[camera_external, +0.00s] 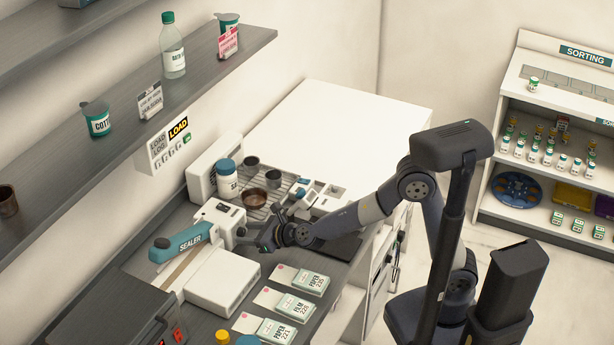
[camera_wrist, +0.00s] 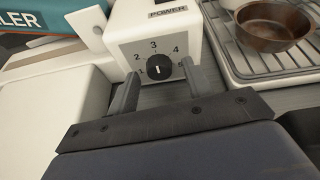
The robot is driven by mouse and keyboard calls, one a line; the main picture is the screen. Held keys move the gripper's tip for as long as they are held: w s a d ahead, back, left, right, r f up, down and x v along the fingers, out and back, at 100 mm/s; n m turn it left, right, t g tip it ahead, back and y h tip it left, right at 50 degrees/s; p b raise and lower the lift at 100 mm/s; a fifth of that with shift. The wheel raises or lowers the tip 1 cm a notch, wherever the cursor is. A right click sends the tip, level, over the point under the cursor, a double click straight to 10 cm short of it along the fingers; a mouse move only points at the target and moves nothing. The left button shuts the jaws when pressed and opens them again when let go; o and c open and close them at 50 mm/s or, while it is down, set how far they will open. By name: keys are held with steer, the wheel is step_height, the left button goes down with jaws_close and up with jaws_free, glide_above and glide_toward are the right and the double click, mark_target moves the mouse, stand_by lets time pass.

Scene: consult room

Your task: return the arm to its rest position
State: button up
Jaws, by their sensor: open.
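My arm reaches left across the dark counter from my base on the right. My gripper (camera_external: 250,240) is low over the counter, beside the sealer (camera_external: 185,243) with its teal arm. In the wrist view my gripper (camera_wrist: 157,88) has its two grey fingers apart, with nothing between them. Just beyond the fingertips is the sealer's white control box (camera_wrist: 150,32) with a black dial (camera_wrist: 159,67) numbered around its edge. The fingers stand to either side of the dial in the picture; I cannot tell whether they touch the box.
A wire rack (camera_wrist: 250,62) holding a brown bowl (camera_wrist: 272,25) is close on the right. A white box (camera_external: 222,281) and several paper packets (camera_external: 284,304) lie on the counter's near side. A shelf (camera_external: 120,105) overhangs the left. The white worktop (camera_external: 350,125) behind is clear.

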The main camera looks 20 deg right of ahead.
steer(key=shift+s+r+n+p, duration=0.2)
steer(key=shift+n+p, duration=0.5)
steer(key=shift+p, duration=1.35)
steer(key=n+t+h+p, duration=0.1)
steer(key=p, duration=0.3)
steer(key=shift+a, duration=0.1)
steer(key=shift+n+p, duration=0.3)
steer(key=shift+p, duration=0.15)
steer(key=shift+f+n+t+p, duration=0.2)
steer(key=shift+n+t+p, duration=0.1)
steer(key=shift+p, duration=0.4)
